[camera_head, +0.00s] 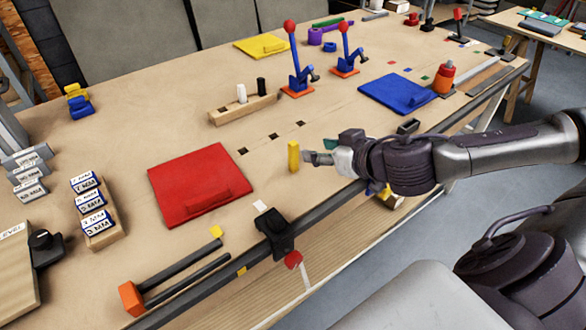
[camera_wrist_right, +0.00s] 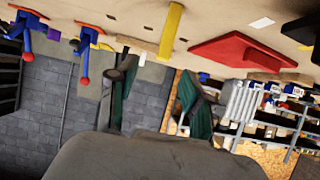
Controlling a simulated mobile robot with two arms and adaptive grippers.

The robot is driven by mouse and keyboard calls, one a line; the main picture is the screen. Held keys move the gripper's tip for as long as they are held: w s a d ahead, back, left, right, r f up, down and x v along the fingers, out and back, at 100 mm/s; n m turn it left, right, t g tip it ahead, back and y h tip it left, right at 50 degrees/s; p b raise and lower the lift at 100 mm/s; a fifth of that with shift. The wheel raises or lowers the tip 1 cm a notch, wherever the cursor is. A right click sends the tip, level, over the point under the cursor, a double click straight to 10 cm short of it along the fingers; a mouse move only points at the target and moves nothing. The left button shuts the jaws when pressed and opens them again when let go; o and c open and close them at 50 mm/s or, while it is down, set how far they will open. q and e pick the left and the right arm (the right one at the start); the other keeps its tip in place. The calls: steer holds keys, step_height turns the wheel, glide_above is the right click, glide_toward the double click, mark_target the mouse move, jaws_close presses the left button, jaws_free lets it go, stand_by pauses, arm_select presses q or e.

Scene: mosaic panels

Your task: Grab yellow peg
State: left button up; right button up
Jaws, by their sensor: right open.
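The yellow peg (camera_head: 293,156) stands upright on the wooden table, to the right of the red panel. It also shows in the right wrist view (camera_wrist_right: 171,30), beyond and between the fingers. My right gripper (camera_head: 318,152) reaches in from the right, low over the table, with its fingertips close to the peg's right side. In the right wrist view the two fingers (camera_wrist_right: 158,95) are apart with nothing between them. Whether a fingertip touches the peg cannot be told. My left gripper is not in view.
A red panel (camera_head: 190,190) lies left of the peg. A wooden block (camera_head: 225,114) with a white and a black peg stands behind. Two red-knobbed levers (camera_head: 298,75) and a blue panel (camera_head: 385,97) lie farther back. A black clamp (camera_head: 276,234) sits at the front edge.

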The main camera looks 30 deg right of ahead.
mark_target(296, 147)
steer(key=b+x, duration=0.2)
steer(key=x, duration=0.2)
steer(key=shift+w+a, duration=0.1)
steer(key=shift+a, duration=0.1)
steer(key=shift+w, duration=0.15)
steer(key=shift+w+a+f, duration=0.1)
steer(key=shift+w+f, duration=0.1)
steer(key=shift+w, duration=0.15)
steer(key=x, duration=0.4)
steer(key=shift+w+a+f, duration=0.1)
steer(key=shift+w, duration=0.15)
steer(key=shift+s, duration=0.1)
steer(key=shift+c, duration=0.7)
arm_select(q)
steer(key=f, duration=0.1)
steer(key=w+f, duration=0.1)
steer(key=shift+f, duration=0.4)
arm_select(e)
jaws_close()
